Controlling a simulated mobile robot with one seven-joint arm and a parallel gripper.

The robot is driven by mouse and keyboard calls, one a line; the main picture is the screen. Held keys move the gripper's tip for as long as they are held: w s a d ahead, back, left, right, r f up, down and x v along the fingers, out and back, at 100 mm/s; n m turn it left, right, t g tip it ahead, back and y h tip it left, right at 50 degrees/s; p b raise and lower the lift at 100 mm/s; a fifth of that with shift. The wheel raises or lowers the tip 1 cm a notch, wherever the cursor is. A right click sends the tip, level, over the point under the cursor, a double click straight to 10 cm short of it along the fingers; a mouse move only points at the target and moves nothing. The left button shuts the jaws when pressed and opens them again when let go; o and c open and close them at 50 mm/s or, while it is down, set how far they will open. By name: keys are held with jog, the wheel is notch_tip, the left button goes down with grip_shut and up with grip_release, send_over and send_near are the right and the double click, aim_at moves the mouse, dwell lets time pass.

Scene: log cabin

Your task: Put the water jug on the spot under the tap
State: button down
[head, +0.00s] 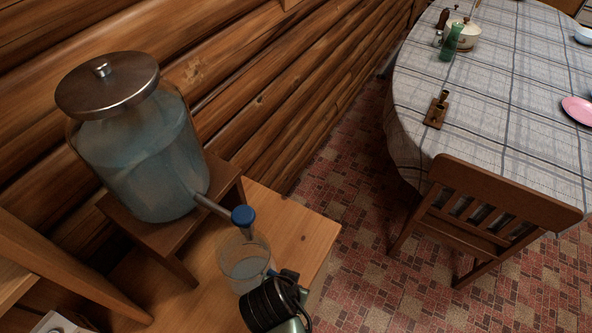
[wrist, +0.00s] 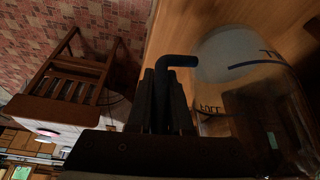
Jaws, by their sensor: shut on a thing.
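The water jug (head: 238,262) is a clear, open-topped vessel under the tap (head: 243,216), which has a blue knob. It looks upright, close to the wooden bench top; I cannot tell whether it touches it. My gripper (head: 283,280) is at the jug's near right side and shut on it. In the wrist view, the dark fingers of my gripper (wrist: 168,98) are close together around a dark bent piece, seemingly the handle, with the clear jug (wrist: 285,110) to the right. The spot under the tap cannot be told apart from the jug's base.
A large glass water dispenser (head: 145,160) with a metal lid stands on a small wooden stand (head: 228,178) beside the log wall. The bench top (head: 305,225) is bare right of the jug. A chair (head: 490,215) and a cloth-covered table (head: 480,110) stand farther right.

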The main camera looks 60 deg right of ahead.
aim_at(258, 273)
jog(key=d+f, duration=0.1)
jog(key=w+d+f+p, duration=0.1)
jog(key=d, duration=0.1)
jog(key=shift+f, duration=0.8)
jog(key=c, duration=0.8)
grip_release()
jog(key=shift+s, duration=0.1)
jog(key=shift+c, duration=0.2)
jog(key=v, duration=1.2)
jog(key=shift+a, duration=0.1)
